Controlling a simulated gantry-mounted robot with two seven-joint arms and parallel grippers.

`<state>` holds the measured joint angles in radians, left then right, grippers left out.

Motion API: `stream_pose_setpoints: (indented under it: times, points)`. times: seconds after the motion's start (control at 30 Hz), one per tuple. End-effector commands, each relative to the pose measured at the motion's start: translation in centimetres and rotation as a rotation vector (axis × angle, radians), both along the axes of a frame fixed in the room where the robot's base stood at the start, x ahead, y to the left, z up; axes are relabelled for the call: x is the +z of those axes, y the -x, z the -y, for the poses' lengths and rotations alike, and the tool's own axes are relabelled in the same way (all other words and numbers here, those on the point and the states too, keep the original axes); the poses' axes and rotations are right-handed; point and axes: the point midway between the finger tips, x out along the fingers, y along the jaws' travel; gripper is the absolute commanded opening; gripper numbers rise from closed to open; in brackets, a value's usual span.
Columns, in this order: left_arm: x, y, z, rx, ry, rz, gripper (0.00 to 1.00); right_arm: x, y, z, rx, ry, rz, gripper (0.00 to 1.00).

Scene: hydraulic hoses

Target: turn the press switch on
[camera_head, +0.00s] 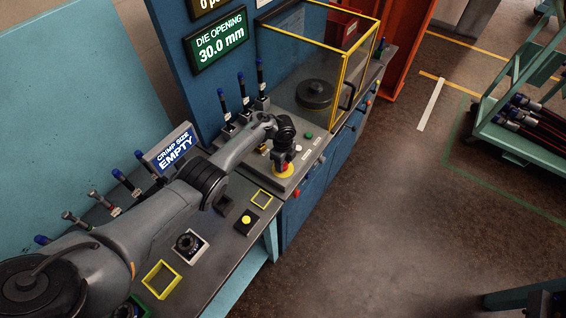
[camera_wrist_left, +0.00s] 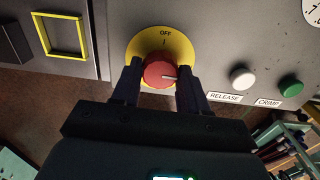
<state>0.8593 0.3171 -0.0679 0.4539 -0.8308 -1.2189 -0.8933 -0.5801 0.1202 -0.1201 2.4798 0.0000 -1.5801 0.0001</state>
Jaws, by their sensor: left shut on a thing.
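The press switch is a red rotary knob (camera_wrist_left: 159,71) on a yellow round plate (camera_wrist_left: 185,47), with the word OFF at the plate's top in the left wrist view. My left gripper (camera_wrist_left: 160,84) is shut on the knob, one finger at each side. In the head view the yellow plate (camera_head: 286,173) shows on the sloped press panel, just below my left gripper (camera_head: 283,162). The gripper hides much of the knob there. My right gripper is not in view.
A white RELEASE button (camera_wrist_left: 242,77) and green CRIMP button (camera_wrist_left: 290,85) sit right of the switch. The press has a yellow-framed clear guard (camera_head: 344,70). A lit display (camera_head: 220,45) reads 30.0 mm; a sign (camera_head: 173,149) reads EMPTY. Hose fittings stand along the bench.

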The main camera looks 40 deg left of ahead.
Motion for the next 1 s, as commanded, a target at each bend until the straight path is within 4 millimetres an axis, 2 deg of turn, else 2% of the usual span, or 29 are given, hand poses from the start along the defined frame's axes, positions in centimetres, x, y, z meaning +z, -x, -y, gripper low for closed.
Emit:
stream_pose_setpoints:
  times: [0.17,0.2,0.37,0.73,0.87,1.0]
  points:
    - [0.0,0.0,0.0,-0.003,0.0,0.0,0.13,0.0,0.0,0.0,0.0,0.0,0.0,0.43]
    - [0.0,0.0,0.0,-0.003,0.0,0.0,0.45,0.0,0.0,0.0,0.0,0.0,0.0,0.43]
    - [0.0,0.0,0.0,-0.002,0.0,0.0,0.69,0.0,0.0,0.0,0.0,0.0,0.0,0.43]
    - [0.5,0.0,0.0,-0.002,0.0,0.0,0.69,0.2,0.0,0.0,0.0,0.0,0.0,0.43]
    - [1.8,-0.1,0.0,-0.002,0.001,0.001,0.69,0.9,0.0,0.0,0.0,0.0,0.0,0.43]
    - [4.2,-0.1,0.0,-0.002,0.002,0.002,0.69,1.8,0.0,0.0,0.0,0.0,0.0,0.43]
